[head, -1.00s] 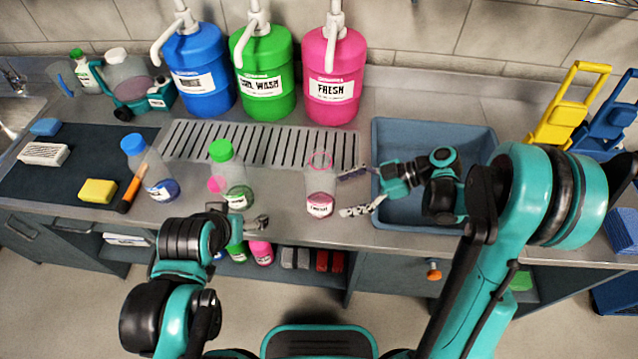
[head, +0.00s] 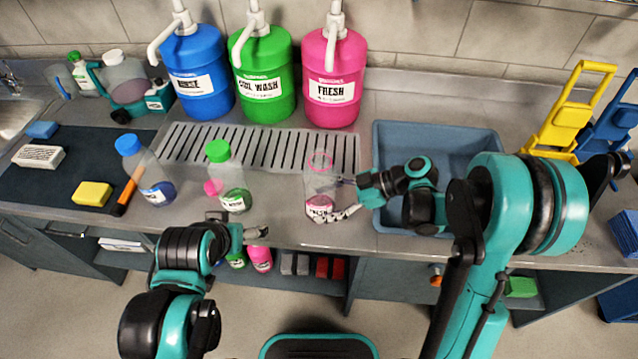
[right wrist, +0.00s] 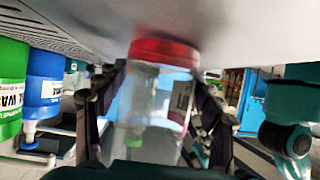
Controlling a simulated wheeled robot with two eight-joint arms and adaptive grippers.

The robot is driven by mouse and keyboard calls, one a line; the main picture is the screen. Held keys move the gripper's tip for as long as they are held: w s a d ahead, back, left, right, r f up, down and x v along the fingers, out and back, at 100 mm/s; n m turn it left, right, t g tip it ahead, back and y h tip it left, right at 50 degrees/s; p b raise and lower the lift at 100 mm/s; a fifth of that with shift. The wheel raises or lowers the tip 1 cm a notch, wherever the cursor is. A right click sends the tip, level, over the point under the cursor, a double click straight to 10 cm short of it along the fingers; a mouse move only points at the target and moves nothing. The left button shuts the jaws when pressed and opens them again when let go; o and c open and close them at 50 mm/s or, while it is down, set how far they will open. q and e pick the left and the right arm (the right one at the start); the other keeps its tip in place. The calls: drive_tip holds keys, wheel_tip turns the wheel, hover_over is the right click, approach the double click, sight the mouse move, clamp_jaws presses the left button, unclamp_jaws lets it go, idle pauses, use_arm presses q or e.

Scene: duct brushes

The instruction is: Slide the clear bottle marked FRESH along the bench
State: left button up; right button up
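The clear bottle marked FRESH (head: 318,190) stands upright on the bench (head: 275,225), left of the sink basin. It has a pink rim, no cap on top, and a little pink liquid at the bottom. My right gripper (head: 342,198) reaches in from the right with its fingers spread around the lower bottle. In the right wrist view the bottle (right wrist: 150,110) stands between the two dark fingers; firm contact cannot be told. My left gripper (head: 238,226) is open and empty over the bench's front edge, below the green-capped bottle.
A green-capped bottle (head: 230,180) with a pink round piece (head: 212,187) beside it and a blue-capped bottle (head: 148,172) stand to the left. A slotted drain grate (head: 275,146) lies behind. The blue basin (head: 440,134) is at right. Large pump jugs, including pink (head: 333,70), stand behind.

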drive_tip(key=shift+w, duration=0.1)
drive_tip(key=shift+c, duration=0.2)
drive_tip(key=shift+w+d, duration=0.15)
drive_tip(key=shift+w, duration=1.2)
drive_tip(key=shift+w+d, duration=0.15)
drive_tip(key=shift+w, duration=1.15)
drive_tip(key=shift+w+d, duration=0.15)
drive_tip(key=shift+w, duration=1.25)
drive_tip(key=shift+w+d, duration=0.1)
drive_tip(key=shift+w, duration=1.25)
drive_tip(key=shift+w, duration=0.1)
drive_tip(key=shift+w+d, duration=0.15)
drive_tip(key=shift+w, duration=1.15)
drive_tip(key=shift+w+d, duration=0.15)
drive_tip(key=shift+w, duration=1.15)
drive_tip(key=shift+w+d, duration=0.2)
drive_tip(key=shift+w, duration=2)
